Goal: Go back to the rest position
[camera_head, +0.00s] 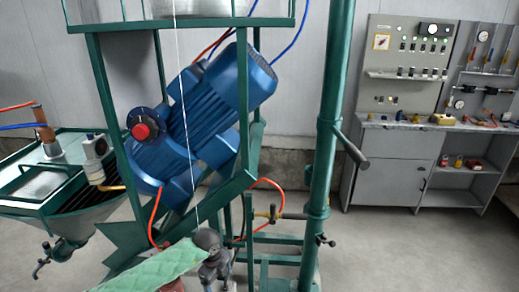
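A machine with a green frame (103,95) fills the left and middle of the head view. A blue motor (205,115) is mounted at a slant in the frame. A red knob on a dark dial (141,131) sits at the motor's lower left. A thin white strand (183,110) runs from the top down past the motor. A light green quilted piece (150,270) and a grey metal fitting (212,255) show at the bottom edge, both partly cut off. Neither of my grippers is in view.
A thick green post (328,120) with a handle rises right of the motor. Grey control cabinets (395,168) line the back right wall. The floor (410,245) at the lower right is largely clear.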

